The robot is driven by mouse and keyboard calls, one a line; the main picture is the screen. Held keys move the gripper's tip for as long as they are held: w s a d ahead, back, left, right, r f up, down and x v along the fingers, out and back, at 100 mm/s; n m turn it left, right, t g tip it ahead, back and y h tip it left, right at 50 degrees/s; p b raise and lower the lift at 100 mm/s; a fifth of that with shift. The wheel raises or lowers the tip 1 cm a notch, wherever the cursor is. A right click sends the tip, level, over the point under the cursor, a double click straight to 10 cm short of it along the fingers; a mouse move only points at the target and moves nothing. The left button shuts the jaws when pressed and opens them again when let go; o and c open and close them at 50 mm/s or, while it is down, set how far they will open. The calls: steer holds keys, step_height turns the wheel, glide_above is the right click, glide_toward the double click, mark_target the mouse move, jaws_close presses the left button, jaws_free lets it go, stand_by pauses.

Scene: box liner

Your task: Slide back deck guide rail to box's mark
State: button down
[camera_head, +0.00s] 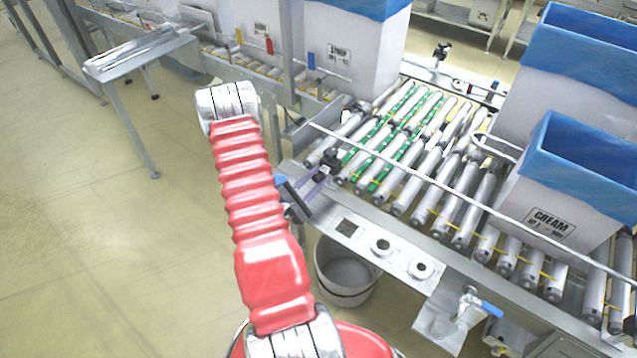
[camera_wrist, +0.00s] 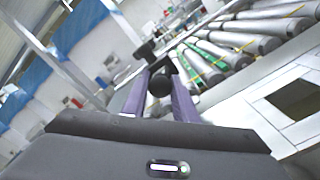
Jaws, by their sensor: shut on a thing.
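My gripper (camera_head: 322,178) reaches the near left edge of the roller deck; in the wrist view its two purple fingers (camera_wrist: 165,95) close on a round black knob (camera_wrist: 160,83). The knob's black clamp (camera_head: 331,160) shows in the head view beside the deck frame. A thin pale guide rail (camera_head: 420,168) runs just above the rollers along the near side. Another clamp (camera_head: 441,52) stands on the far side. A white box (camera_head: 562,200) with a blue liner and a CREAM label (camera_head: 550,223) stands on the rollers at right. I cannot read the label's small print.
Green strips (camera_head: 385,140) and yellow lines (camera_head: 445,220) mark the rollers. More blue-lined boxes (camera_head: 350,45) stand behind. A grey bin (camera_head: 345,270) sits below the deck. A blue-handled valve (camera_head: 480,302) projects at front right.

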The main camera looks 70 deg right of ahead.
steer(key=shift+s+d, duration=0.1)
steer(key=shift+d, duration=0.1)
steer(key=c, duration=1.4)
jaws_free()
steer(key=shift+c, duration=0.2)
steer(key=v, duration=1.4)
steer(key=shift+d, duration=0.1)
